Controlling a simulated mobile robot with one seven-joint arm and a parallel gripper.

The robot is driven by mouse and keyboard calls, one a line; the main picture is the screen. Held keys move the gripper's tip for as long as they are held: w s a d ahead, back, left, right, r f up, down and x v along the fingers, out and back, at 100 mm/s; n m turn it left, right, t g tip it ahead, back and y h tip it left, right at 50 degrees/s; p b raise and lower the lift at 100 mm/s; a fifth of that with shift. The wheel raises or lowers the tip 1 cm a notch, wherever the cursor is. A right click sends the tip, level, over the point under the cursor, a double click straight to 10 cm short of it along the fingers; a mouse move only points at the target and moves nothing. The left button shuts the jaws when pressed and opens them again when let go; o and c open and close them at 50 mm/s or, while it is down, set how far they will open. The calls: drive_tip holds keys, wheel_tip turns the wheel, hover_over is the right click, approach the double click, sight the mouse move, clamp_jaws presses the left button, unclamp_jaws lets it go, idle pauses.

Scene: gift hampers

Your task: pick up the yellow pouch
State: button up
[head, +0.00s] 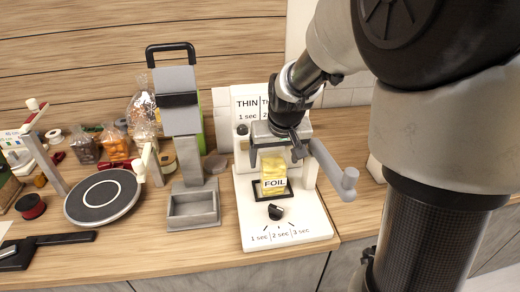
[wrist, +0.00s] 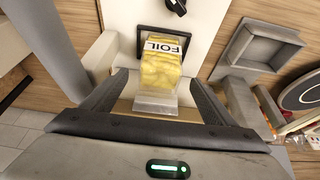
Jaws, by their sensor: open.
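The yellow pouch (head: 273,168) stands in a dark square frame on a white machine base (head: 310,225), with a white FOIL label across its lower front. In the wrist view the pouch (wrist: 158,76) lies between the two fingers, its clear top edge towards my palm. My gripper (head: 275,150) is above and around the pouch in the head view, pointing down. In the wrist view my gripper (wrist: 162,88) is open, a finger on each side with gaps to the pouch. The hand partly hides the pouch's top in the head view.
A grey lever handle (head: 348,182) sticks out just right of the pouch. A grey stand with a tray (head: 193,222) and a round black-rimmed turntable (head: 102,195) stand to the left. Several filled bags (head: 115,143) sit at the back left.

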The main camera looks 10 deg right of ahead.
drive_tip(key=x, duration=0.5)
drive_tip(key=c, duration=1.4)
